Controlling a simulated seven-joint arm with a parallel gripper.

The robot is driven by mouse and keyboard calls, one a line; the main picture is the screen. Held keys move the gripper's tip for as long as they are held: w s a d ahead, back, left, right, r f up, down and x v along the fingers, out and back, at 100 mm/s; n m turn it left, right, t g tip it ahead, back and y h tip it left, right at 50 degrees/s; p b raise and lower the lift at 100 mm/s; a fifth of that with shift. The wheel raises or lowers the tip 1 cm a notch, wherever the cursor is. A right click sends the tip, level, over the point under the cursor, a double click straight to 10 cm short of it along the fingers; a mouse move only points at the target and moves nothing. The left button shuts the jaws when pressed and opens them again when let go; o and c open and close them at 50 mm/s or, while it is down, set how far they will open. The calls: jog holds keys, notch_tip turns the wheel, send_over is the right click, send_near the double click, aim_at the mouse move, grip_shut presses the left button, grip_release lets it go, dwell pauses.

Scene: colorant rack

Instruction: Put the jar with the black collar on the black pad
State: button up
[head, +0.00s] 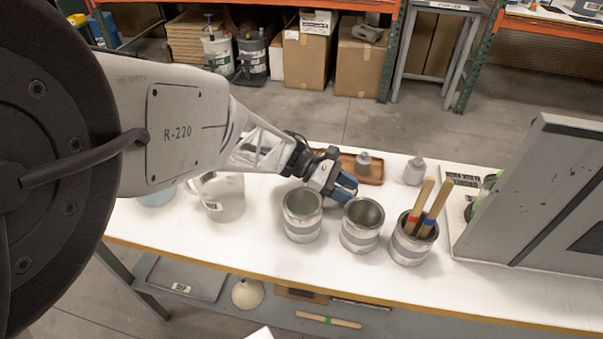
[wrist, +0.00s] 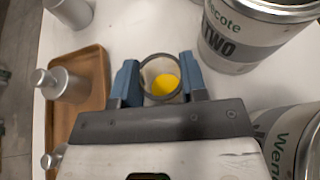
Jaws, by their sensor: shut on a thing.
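My gripper (head: 344,188) is low over the white table, just behind the metal cans. In the wrist view its blue fingers (wrist: 160,84) are closed on either side of a small round jar (wrist: 165,86). The jar shows a dark grey ring-shaped collar around a yellow middle. Its lower part is hidden by the gripper, and I cannot tell whether it touches the table. In the head view the jar is not discernible behind the fingers. I cannot make out a black pad in either view.
Metal cans (head: 302,226) stand in front of my gripper; the right one (head: 408,248) holds wooden sticks. A wooden tray (head: 376,179) with a grey bottle (head: 363,165) lies behind. Another grey bottle (head: 413,173) stands right of it. A grey panel (head: 530,190) blocks the right side.

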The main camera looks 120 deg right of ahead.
jog(key=shift+f, duration=0.15)
jog(key=o, duration=1)
jog(key=shift+c, duration=0.2)
jog(key=shift+r, duration=0.2)
jog(key=shift+v, duration=2.05)
jog(key=shift+o, duration=0.5)
